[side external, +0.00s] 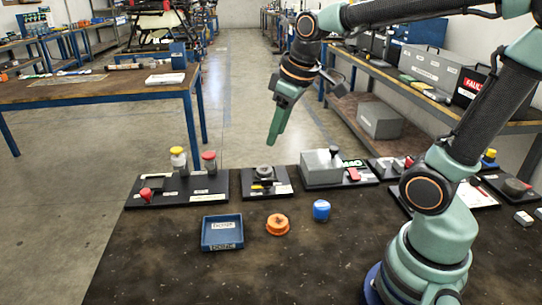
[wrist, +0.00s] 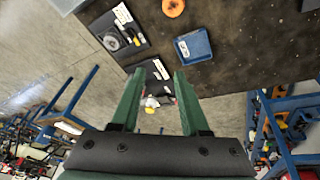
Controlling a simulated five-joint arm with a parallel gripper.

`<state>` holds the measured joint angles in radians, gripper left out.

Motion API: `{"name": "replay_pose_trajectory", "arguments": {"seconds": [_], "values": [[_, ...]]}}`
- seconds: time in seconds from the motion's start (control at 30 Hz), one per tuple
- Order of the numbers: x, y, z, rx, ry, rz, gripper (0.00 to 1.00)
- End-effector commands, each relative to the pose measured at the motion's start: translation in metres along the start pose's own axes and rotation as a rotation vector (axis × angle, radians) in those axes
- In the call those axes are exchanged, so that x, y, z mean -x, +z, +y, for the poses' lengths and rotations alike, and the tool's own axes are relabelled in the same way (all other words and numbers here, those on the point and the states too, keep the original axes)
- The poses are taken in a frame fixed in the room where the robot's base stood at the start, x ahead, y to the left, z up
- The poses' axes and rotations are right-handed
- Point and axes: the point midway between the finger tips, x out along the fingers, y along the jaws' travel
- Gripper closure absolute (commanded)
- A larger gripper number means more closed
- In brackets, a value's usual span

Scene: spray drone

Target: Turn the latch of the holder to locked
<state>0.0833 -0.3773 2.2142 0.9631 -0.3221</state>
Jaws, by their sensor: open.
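A black base plate (side external: 281,189) stands near the back edge of the dark table, with a round grey part (side external: 265,170) and a small yellow lever (side external: 262,183) on it. It looks like the holder with its latch, but I cannot read its labels or the latch's setting. In the wrist view the grey part (wrist: 112,42) and yellow lever (wrist: 137,41) are at upper left, beyond the fingertips. My gripper (wrist: 159,74) is open and empty. In the side view my gripper (side external: 272,140) hangs in the air above the plate, touching nothing.
Left of it a black plate (side external: 205,193) carries yellow- and red-capped bottles and a red knob. Right of it is a grey box (side external: 320,167). In front lie a blue tray (side external: 221,246), an orange ring (side external: 277,225) and a blue cap (side external: 321,211). The front table area is clear.

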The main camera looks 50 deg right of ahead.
Motion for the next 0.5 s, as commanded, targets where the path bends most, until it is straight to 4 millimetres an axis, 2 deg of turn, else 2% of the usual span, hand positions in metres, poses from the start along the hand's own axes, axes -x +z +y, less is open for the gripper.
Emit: {"name": "replay_pose_trajectory", "arguments": {"seconds": [0.2,0.5], "values": [[-0.033,-0.027,0.037,0.183,-0.036,-0.119,0.55],[-0.097,-0.043,0.085,0.425,-0.133,-0.245,0.55]]}}
